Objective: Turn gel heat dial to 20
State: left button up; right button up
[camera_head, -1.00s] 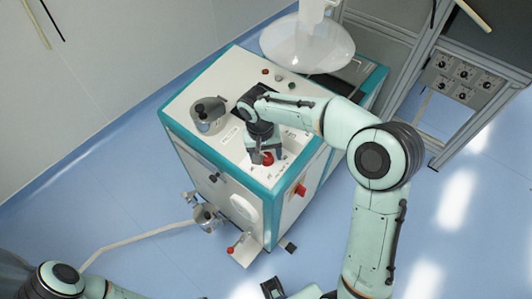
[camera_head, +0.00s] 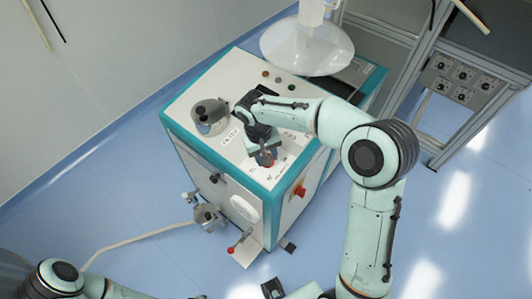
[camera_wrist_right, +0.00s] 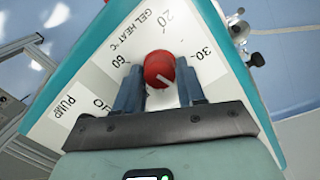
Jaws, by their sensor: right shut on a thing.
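The gel heat dial (camera_wrist_right: 160,70) is a round red knob with a white pointer line, on the machine's white top panel. In the right wrist view, the label 20 (camera_wrist_right: 167,17) is above it, 30 (camera_wrist_right: 200,57) to its right and 60 (camera_wrist_right: 119,61) to its left. The pointer line slants toward the lower right, between the fingers. My right gripper (camera_wrist_right: 159,66) is shut on the dial, one finger on each side. In the head view, my right gripper (camera_head: 265,157) is over the panel's front corner and mostly hides the dial.
A metal lidded pot (camera_head: 209,117) stands on the panel left of my right gripper. A clear round hopper (camera_head: 307,45) hangs over the back. A red switch (camera_head: 300,191) is on the machine's side. A framed control box (camera_head: 463,78) stands right.

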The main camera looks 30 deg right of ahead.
jog(key=n+h+p, duration=0.1)
jog(key=n, duration=0.5)
jog(key=shift+r+p, duration=0.1)
jog(key=shift+p, duration=0.25)
jog(key=n+p, duration=0.1)
jog(key=n, duration=0.5)
jog(key=shift+a+n+t, duration=0.1)
jog(key=shift+n+t, duration=0.2)
jog(key=shift+n, duration=0.1)
jog(key=n, duration=0.2)
jog(key=n+p, duration=0.1)
jog(key=n, duration=0.2)
jog(key=shift+t+h+p, duration=0.3)
pick_arm(q)
jog(key=w+r+p, duration=0.1)
jog(key=w+r, duration=0.5)
jog(key=r, duration=0.1)
jog(key=shift+r+t, duration=0.3)
jog(key=shift+t, duration=0.1)
pick_arm(e)
jog(key=n, duration=0.6)
jog(key=shift+s+t, duration=0.1)
jog(key=shift+t, duration=0.2)
pick_arm(q)
jog(key=shift+w, duration=0.15)
pick_arm(e)
jog(key=o, duration=1)
jog(key=shift+o, duration=0.2)
